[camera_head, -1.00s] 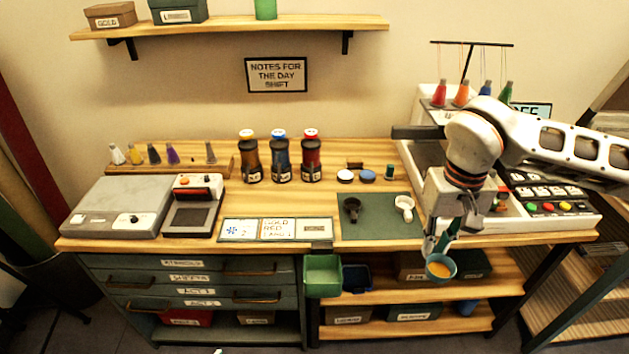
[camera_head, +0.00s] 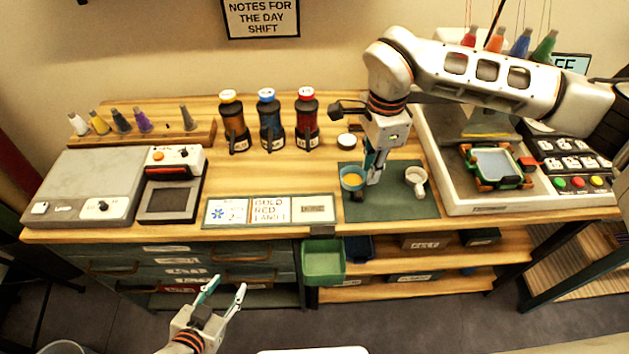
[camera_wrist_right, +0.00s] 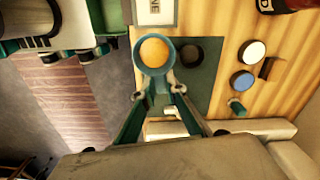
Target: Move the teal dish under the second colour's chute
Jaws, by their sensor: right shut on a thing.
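The teal dish (camera_head: 352,178) holds something golden-yellow and is above the dark green mat (camera_head: 400,200). My right gripper (camera_head: 369,176) is shut on its rim. The right wrist view shows the dish (camera_wrist_right: 154,52) at the fingertips, with a dark cup (camera_wrist_right: 190,54) beside it. My left gripper (camera_head: 226,290) is open and empty, in front of the drawers.
A white cup (camera_head: 416,180) stands on the mat, right of my right gripper. A press-like machine (camera_head: 470,190) fills the right side. A grey scale-like box (camera_head: 95,190) stands at left. A green bin (camera_head: 323,262) hangs at the front edge.

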